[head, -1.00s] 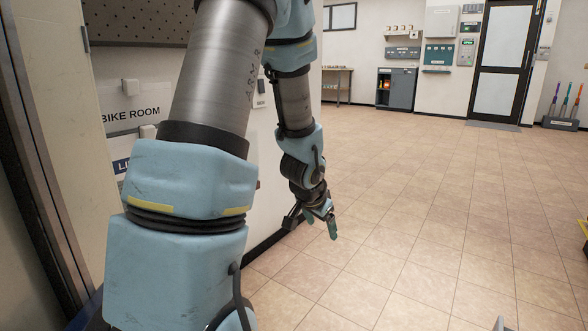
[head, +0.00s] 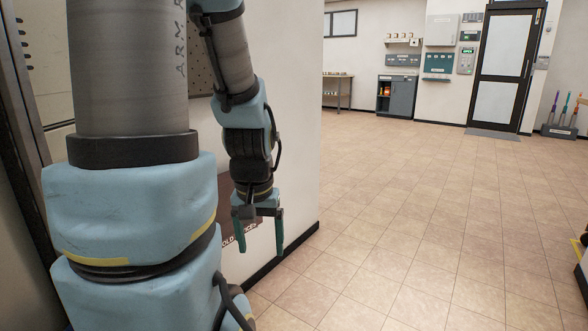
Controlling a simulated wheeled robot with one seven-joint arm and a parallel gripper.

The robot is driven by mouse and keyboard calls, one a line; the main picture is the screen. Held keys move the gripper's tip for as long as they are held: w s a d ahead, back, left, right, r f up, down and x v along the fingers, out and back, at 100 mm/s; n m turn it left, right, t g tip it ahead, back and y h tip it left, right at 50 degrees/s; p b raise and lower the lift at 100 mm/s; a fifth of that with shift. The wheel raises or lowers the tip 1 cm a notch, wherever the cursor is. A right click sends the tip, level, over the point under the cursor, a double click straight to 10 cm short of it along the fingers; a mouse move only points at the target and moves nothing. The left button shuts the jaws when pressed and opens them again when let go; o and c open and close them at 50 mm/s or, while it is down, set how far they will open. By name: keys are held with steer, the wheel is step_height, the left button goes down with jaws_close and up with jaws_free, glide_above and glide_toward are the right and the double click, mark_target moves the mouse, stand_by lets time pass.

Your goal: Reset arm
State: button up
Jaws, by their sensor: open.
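My gripper (head: 260,240) hangs at the end of my arm in the head view, left of the middle, with its fingers pointing down. Its two teal fingers stand apart, and nothing shows between them but the wall and a dark sign behind. My arm is folded, with the upper part on the left of the picture and the forearm coming down in front of the wall. The base of the arm is cut off by the lower edge.
A white wall (head: 297,150) stands close behind my arm, with a dark sign (head: 227,190) partly hidden by it. Tiled floor (head: 430,210) lies clear to the right. A black-framed door (head: 499,70), a dark cabinet (head: 396,96) and a table (head: 338,80) are at the back.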

step_height(320, 180, up, 27)
steer(key=p, duration=2.4)
steer(key=shift+f, duration=0.15)
steer(key=shift+c, duration=0.4)
